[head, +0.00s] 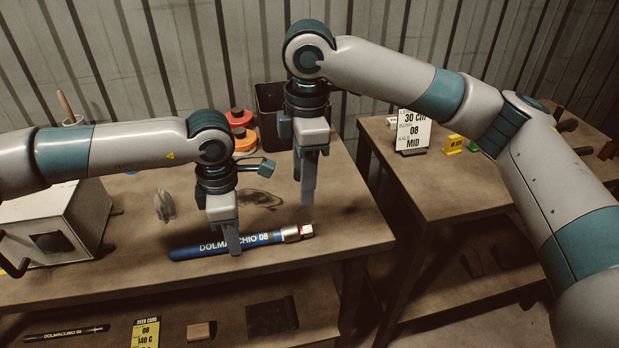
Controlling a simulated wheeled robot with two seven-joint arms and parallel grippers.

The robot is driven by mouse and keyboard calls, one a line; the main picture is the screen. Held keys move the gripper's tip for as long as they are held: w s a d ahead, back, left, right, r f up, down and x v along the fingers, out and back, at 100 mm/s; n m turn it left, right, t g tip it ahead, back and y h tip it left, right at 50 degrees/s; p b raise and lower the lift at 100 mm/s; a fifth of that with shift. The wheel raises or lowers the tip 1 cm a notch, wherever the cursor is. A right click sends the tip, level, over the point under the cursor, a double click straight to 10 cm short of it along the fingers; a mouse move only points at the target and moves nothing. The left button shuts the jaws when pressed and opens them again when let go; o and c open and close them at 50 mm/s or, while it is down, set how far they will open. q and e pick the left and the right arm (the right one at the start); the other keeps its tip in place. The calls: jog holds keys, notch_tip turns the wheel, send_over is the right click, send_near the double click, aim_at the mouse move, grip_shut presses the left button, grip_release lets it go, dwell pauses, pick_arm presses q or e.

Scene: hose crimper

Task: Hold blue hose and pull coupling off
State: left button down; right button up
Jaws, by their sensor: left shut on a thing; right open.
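The blue hose (194,251), printed "DOLMACCHIO 08", lies along the front part of the left table.
A grey box machine (55,225) stands at left. A second table (450,185) at right holds a sign (412,131) and yellow tags (454,144). A lower shelf holds another hose (65,334).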

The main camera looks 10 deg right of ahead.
aim_at(310, 225)
jog(key=shift+s+d+r, duration=0.1)
jog(key=shift+s+d, duration=0.3)
jog(key=shift+d, duration=0.05)
jog(key=shift+f, duration=6.05)
grip_shut()
